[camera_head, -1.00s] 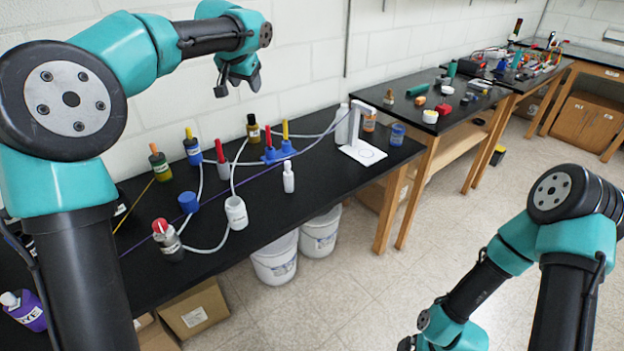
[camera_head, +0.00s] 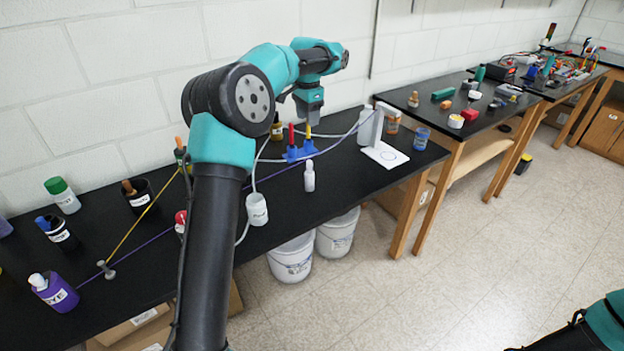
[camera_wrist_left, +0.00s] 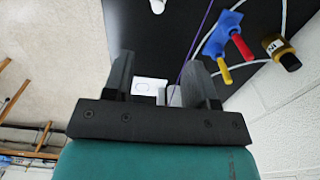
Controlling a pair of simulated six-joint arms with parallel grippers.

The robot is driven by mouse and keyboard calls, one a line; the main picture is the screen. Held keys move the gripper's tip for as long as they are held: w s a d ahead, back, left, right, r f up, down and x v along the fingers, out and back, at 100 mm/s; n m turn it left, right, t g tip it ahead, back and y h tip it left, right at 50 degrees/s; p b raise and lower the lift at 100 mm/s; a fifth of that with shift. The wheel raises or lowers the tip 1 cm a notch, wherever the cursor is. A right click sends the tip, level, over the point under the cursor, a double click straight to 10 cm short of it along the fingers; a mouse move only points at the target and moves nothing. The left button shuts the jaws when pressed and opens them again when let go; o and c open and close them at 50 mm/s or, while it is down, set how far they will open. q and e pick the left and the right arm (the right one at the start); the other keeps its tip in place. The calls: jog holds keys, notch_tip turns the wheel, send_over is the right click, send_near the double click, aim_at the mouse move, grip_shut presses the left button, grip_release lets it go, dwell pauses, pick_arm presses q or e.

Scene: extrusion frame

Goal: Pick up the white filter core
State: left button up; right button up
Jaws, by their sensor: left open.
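No object is clearly marked as the white filter core. White candidates in the head view are a small upright bottle-shaped piece (camera_head: 309,177) on the black bench and a white jar-like cylinder (camera_head: 257,210) with tubing, partly behind my left arm. My left gripper (camera_head: 309,112) hangs above the back of the bench, pointing down, apart from both. In the left wrist view its two fingers (camera_wrist_left: 165,78) are spread with nothing held; a white stand (camera_wrist_left: 150,86) shows beyond them. A white tip (camera_wrist_left: 157,6) shows at the top edge. My right gripper is out of view.
A blue holder (camera_head: 298,152) with red and yellow handles stands below my left gripper. The white stand (camera_head: 385,154) and a white bottle (camera_head: 366,126) are to the right. A purple cord (camera_head: 160,238) and tubing cross the bench. The front right bench edge is clear.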

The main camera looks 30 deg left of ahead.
pick_arm(q)
send_over(309, 161)
notch_tip(309, 161, down, 12)
jog(key=shift+a+r, duration=0.15)
jog(key=shift+r, duration=0.1)
jog(key=shift+f, duration=0.25)
jog(key=shift+d+f, duration=0.2)
jog(key=shift+f, duration=2.4)
grip_shut()
